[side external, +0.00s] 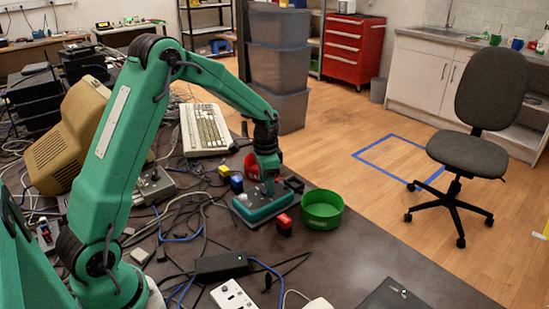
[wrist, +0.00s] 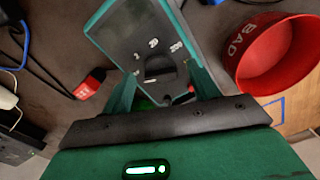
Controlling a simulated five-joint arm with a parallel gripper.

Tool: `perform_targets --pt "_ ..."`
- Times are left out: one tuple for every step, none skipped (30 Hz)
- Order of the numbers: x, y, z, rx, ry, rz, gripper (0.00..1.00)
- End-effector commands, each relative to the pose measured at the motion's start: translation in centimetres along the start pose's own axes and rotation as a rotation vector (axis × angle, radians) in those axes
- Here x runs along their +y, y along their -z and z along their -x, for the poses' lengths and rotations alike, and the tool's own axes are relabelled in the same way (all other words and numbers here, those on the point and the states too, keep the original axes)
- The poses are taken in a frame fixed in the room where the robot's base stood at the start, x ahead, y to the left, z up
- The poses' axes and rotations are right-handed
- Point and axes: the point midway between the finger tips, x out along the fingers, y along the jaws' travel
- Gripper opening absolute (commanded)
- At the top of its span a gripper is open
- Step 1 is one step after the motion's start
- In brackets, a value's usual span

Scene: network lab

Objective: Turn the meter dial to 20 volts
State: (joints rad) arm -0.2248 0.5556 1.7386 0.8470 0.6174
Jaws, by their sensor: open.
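The meter (side external: 250,212) is a teal-edged box lying flat on the dark bench, and it also shows in the wrist view (wrist: 125,38). Its face carries a grey screen and the printed marks 2, 20 and 200 around a dark dial (wrist: 160,68). My gripper (side external: 268,192) points down over the meter. In the wrist view my gripper (wrist: 163,85) has its two teal fingers apart, one on each side of the dial, with nothing held between them. I cannot tell whether the fingers touch the dial, or which mark it points at.
A red bowl marked BAD (wrist: 275,55) stands beside the meter, and a green bowl (side external: 322,211) stands to its right. A red-and-black block (side external: 284,224) lies in front. Yellow (side external: 224,171) and blue (side external: 237,184) blocks lie behind left. Cables and a black adapter (side external: 221,265) clutter the front.

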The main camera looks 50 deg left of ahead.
Motion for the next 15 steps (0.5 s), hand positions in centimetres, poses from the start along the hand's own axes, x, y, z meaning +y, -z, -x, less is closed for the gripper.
perform_targets --pt "0.00 0.00 0.00 0.000 0.000 0.000 0.60" --pt "0.00 -0.01 0.01 0.000 0.000 0.000 0.58" --pt "0.00 0.00 0.01 0.000 0.000 0.000 0.50" --pt "0.00 -0.01 0.01 0.000 0.000 0.000 0.44" --pt "0.00 -0.01 0.02 0.000 0.000 0.000 0.38" --pt "0.00 0.00 0.02 0.000 0.000 0.000 0.31" --pt "0.00 0.00 0.02 0.000 0.000 0.000 0.25" --pt "0.00 0.00 0.03 0.000 0.000 0.000 0.19" --pt "0.00 0.00 0.03 0.000 0.000 0.000 0.15" --pt "0.00 0.00 0.03 0.000 0.000 0.000 0.15" --pt "0.01 0.00 0.03 0.000 0.000 0.000 0.15" --pt "0.00 0.00 0.04 0.000 0.000 -0.001 0.15" --pt "0.00 0.00 0.04 0.000 0.000 -0.002 0.15" --pt "0.00 0.00 0.04 0.000 0.000 -0.004 0.15" --pt "0.00 0.00 0.05 0.000 0.000 -0.007 0.15"
